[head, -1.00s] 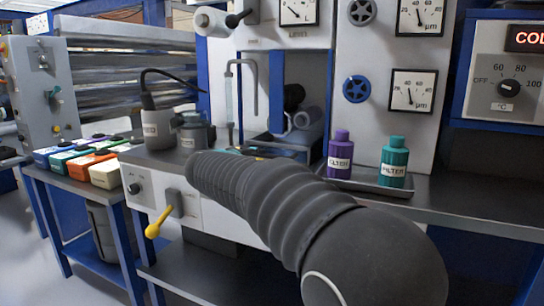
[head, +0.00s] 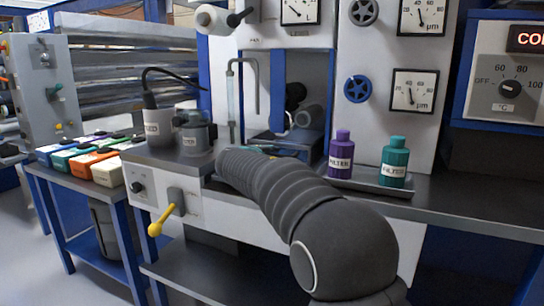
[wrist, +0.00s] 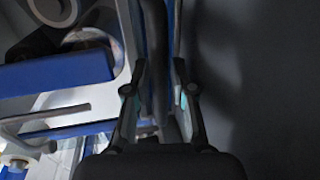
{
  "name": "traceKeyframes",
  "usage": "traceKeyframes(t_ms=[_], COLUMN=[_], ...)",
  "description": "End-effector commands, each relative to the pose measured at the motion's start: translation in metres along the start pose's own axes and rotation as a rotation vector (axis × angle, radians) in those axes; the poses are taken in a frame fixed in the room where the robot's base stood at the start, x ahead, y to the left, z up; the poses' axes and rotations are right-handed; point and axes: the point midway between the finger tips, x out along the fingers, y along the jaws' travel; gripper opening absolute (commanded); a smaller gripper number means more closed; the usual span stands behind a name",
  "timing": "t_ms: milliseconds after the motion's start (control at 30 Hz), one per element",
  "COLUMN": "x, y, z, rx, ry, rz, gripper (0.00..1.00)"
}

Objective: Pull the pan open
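A machine bay (head: 305,75) with a small label above it, seemingly "PAN", stands at centre in the head view. Inside is a low blue tray-like part (head: 290,148), perhaps the pan; its front is partly hidden by my dark arm.
A purple filter bottle (head: 340,157) and a teal one (head: 393,163) stand right of the bay. Coloured boxes (head: 95,160) sit on a side table. A dark surface fills the wrist view's right.

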Motion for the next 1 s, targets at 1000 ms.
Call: traceKeyframes(t_ms=[1000], x=[-0.118], y=[-0.029], z=[-0.002], rx=[0.001], ry=[0.0], rz=[-0.001], gripper=[0.0])
